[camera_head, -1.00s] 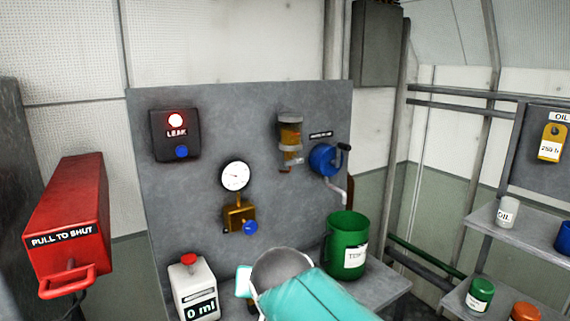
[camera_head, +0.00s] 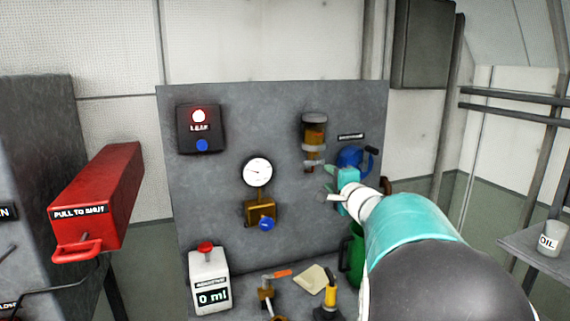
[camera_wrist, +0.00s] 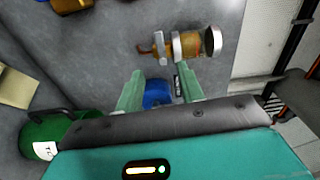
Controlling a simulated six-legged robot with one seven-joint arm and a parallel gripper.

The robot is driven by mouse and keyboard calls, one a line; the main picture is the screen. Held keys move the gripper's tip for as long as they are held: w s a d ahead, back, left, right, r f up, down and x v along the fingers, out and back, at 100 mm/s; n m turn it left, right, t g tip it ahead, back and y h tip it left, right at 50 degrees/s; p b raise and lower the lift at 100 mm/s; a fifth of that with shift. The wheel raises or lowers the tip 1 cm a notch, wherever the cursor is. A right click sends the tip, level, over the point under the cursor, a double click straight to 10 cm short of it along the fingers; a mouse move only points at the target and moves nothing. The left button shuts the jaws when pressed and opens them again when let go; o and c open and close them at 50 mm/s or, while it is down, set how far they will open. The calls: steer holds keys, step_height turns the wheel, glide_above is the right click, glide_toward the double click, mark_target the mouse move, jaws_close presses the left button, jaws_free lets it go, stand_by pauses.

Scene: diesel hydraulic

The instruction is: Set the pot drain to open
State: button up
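The pot (camera_head: 314,138) is a clear bowl of amber liquid on the grey panel, with a grey cap and a metal collar. It lies sideways in the wrist view (camera_wrist: 192,45). A small fitting at its lower end, seemingly the pot drain (camera_head: 310,166), shows at the pot's left end in the wrist view (camera_wrist: 146,48); its setting cannot be made out. My gripper (camera_head: 332,183) is below and slightly right of the pot, apart from it. In the wrist view my gripper (camera_wrist: 161,80) is open, its fingers spread with nothing held.
A blue crank pump (camera_head: 352,158) is close behind my gripper. A gauge (camera_head: 257,172) with a brass valve, a lit leak box (camera_head: 200,128) and a red pull box (camera_head: 98,200) are leftward.

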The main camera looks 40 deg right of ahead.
mark_target(310, 163)
steer(key=x, duration=1.4)
steer(key=shift+w+a, duration=0.1)
jaws_close()
